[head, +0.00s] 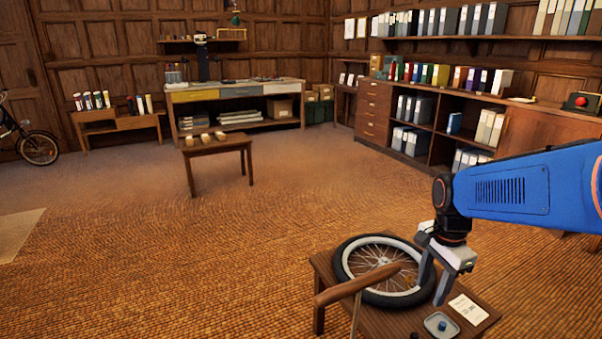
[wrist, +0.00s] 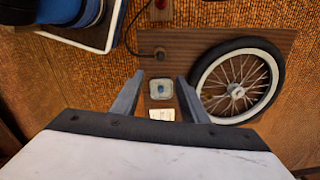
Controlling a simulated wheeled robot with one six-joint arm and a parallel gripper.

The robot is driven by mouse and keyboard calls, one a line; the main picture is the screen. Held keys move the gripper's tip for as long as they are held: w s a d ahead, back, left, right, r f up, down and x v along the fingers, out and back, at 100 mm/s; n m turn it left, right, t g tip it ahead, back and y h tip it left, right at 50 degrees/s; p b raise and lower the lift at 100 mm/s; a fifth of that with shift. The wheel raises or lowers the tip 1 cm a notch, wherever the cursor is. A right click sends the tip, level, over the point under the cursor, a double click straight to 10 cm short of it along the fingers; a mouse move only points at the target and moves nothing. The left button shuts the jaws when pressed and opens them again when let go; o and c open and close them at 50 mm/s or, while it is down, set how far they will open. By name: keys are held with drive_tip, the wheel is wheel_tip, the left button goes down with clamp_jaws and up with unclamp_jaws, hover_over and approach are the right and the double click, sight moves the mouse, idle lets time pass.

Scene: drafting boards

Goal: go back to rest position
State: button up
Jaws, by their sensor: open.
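My gripper (head: 432,282) hangs from my blue arm at the right of the head view, over the right part of a small low wooden table (head: 318,318). Its two fingers are apart with nothing between them. In the wrist view my gripper (wrist: 158,97) points down toward the table, and both fingers show clear of any held thing. A wheel with a black tyre and pale rim (head: 350,262) lies flat on the table, beside the fingers; it also shows in the wrist view (wrist: 207,75).
A small tray with a blue item (head: 440,325) and a white printed card (head: 468,309) lie on the low table. A wooden bar (head: 345,291) crosses in front of the wheel. A small table with several pale objects (head: 217,143) stands farther back. Open floor (head: 150,260) lies at left.

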drive_tip(key=s+a+r+n+t, duration=0.2)
drive_tip(key=s+n, duration=0.4)
drive_tip(key=n, duration=0.1)
drive_tip(key=s+a+r+n+t, duration=0.2)
drive_tip(key=s+a+n, duration=0.1)
drive_tip(key=s+n, duration=0.3)
drive_tip(key=shift+s+a+r+n, duration=0.3)
drive_tip(key=shift+r+n, duration=0.05)
drive_tip(key=shift+n, duration=0.85)
